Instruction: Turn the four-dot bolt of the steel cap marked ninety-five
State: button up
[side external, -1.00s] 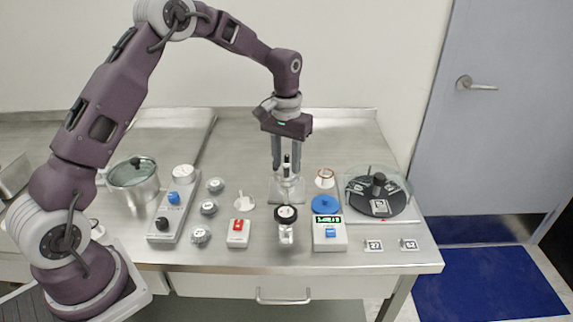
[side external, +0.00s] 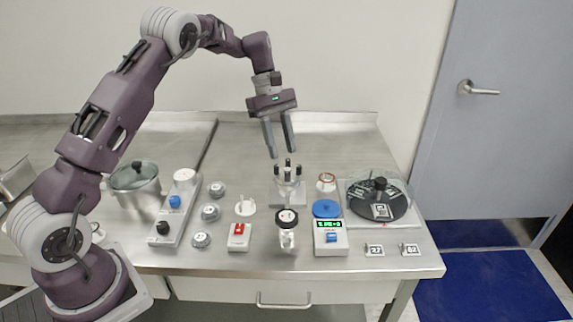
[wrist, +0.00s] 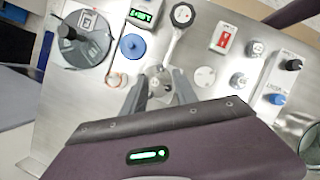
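My gripper (side external: 283,155) is open and empty, just above a fixture with several dark upright posts (side external: 287,171) on a metal base plate (side external: 283,198). In the wrist view the fixture (wrist: 160,84) shows between my two fingers. Three small round steel caps stand left of it: a back one (side external: 217,189), a middle one (side external: 210,213) and a front one (side external: 201,240). Each has a pale marked top, but the markings and bolt dots are too small to read, so I cannot tell which is ninety-five.
A grey box with knobs (side external: 176,215) and a lidded pot (side external: 134,180) stand left. A red-switch box (side external: 239,236), a black-topped stand (side external: 287,216), a display box (side external: 330,238) and a blue disc (side external: 326,207) are close by. A dark turntable (side external: 375,205) stands right.

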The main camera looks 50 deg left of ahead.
aim_at(287, 171)
jog(key=x, duration=0.6)
jog(key=shift+f, duration=0.1)
grip_shut()
